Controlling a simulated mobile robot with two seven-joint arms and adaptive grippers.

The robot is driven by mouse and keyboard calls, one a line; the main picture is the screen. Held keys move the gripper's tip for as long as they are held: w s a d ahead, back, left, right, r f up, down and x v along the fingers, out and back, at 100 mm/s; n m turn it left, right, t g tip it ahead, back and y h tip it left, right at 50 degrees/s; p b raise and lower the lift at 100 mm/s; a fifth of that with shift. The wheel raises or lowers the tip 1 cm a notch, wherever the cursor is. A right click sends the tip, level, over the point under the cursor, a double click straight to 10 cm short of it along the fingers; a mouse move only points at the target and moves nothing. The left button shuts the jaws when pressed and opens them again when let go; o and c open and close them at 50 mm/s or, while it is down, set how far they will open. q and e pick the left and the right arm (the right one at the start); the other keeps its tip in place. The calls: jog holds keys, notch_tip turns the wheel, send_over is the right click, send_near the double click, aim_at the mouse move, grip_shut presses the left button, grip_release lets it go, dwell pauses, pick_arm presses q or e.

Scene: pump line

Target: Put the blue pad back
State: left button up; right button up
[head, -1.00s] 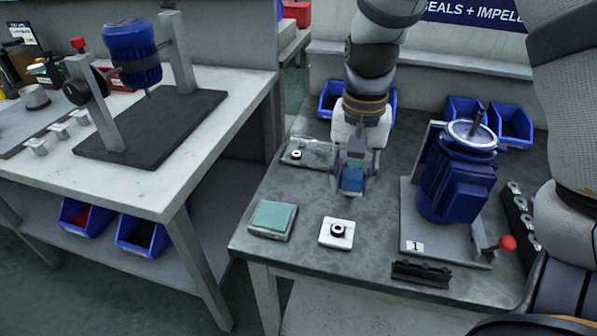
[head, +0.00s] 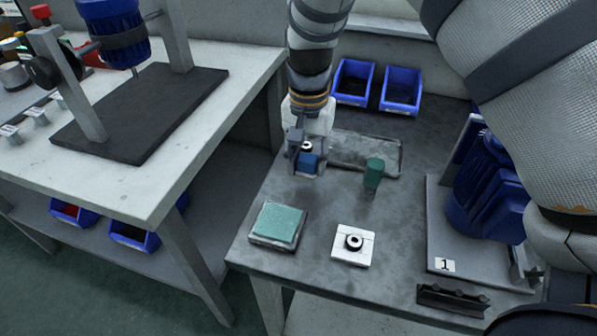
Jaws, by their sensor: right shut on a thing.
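My right gripper (head: 306,168) comes down from the top middle and is shut on a small blue block (head: 309,161), which looks like the blue pad. The fingers partly hide it. It is over the back left part of the right workbench, at the left end of a flat grey tray (head: 370,150). I cannot tell whether the block touches anything below it. A dark ring on a pale part (head: 307,146) shows just behind the gripper. My left gripper is not in view.
A teal pad on a grey base (head: 277,224) and a white block with a black ring (head: 353,244) lie at the front. A green upright piece (head: 374,172) stands by the tray. A blue motor (head: 485,195) is at right, with blue bins (head: 401,90) behind.

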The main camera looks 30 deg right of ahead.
aim_at(303, 172)
jog(key=shift+w+a+f, duration=0.15)
jog(key=shift+w+f, duration=0.1)
jog(key=shift+f, duration=0.15)
jog(key=f, duration=0.3)
jog(key=shift+w+f+b, duration=0.2)
jog(key=shift+w+b, duration=0.05)
jog(key=shift+b, duration=0.05)
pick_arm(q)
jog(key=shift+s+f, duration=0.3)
pick_arm(e)
jog(key=shift+r, duration=0.1)
jog(key=o, duration=1.2)
notch_tip(303, 172, up, 12)
jog(key=shift+r+p, duration=0.1)
jog(key=shift+p, duration=0.5)
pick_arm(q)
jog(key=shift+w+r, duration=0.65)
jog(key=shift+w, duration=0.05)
